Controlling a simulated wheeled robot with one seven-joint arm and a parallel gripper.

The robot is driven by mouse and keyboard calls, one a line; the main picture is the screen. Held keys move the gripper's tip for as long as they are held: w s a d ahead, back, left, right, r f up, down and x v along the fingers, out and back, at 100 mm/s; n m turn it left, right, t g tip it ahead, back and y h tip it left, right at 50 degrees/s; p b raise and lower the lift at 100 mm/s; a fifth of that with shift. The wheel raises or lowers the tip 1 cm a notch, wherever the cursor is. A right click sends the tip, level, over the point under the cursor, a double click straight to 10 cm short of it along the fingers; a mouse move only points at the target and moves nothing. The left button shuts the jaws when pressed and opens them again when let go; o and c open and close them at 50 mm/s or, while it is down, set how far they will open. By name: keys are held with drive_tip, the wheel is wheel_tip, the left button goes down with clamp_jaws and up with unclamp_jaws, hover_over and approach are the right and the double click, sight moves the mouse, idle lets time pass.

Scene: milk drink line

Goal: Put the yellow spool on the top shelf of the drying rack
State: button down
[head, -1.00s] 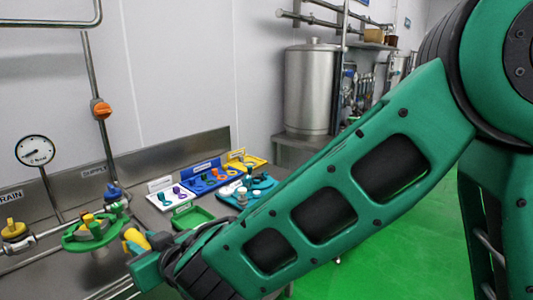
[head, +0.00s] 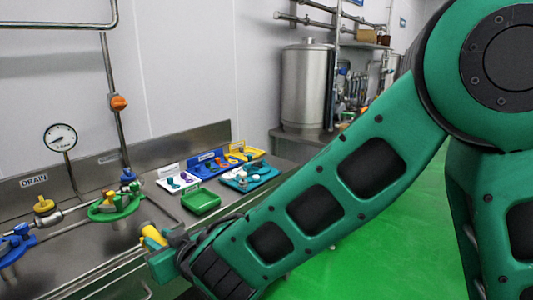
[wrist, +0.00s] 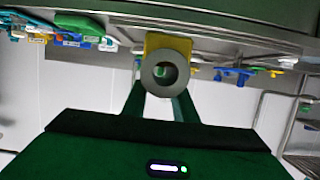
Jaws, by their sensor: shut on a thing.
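The yellow spool (head: 153,236) is held in my gripper (head: 162,246) in the head view, beside the front edge of the steel counter. In the wrist view the spool (wrist: 181,42) shows a yellow body and a grey round end with a hole facing the camera. My gripper's two green fingers (wrist: 160,95) are shut on it, one on each side. A metal rod frame (wrist: 297,115) at the right edge of the wrist view may be the drying rack. Its shelves cannot be made out, and no rack is clear in the head view.
The steel counter (head: 163,205) carries a green tray (head: 201,201), white, blue and yellow trays of small parts, and a teal tray (head: 250,177). Valves with green (head: 112,207), blue and yellow handles stand at the left. Green floor is free at the right.

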drive_tip(key=w+d+f+m+t+h, duration=0.2)
drive_tip(key=w+d+f, duration=0.4)
drive_tip(key=w+d, duration=0.4)
drive_tip(key=w+d+f+m+t+h, duration=0.1)
drive_tip(key=w+d+f+m+h, duration=0.1)
drive_tip(key=w+d+f, duration=0.8)
drive_tip(key=w+d+f+m+t+h, duration=0.1)
drive_tip(key=d+f+m+h, duration=0.2)
drive_tip(key=d, duration=1.4)
drive_tip(key=w+d+f+m+t+h, duration=0.1)
drive_tip(key=w+d+f+m+h, duration=0.2)
drive_tip(key=d, duration=1.4)
drive_tip(key=r+v, duration=0.1)
drive_tip(key=v, duration=0.6)
drive_tip(key=shift+a+n+h, duration=0.2)
drive_tip(key=shift+n+h, duration=0.1)
drive_tip(key=shift+n, duration=0.1)
drive_tip(key=shift+s+d, duration=0.1)
drive_tip(key=shift+d, duration=0.05)
drive_tip(key=shift+d, duration=0.3)
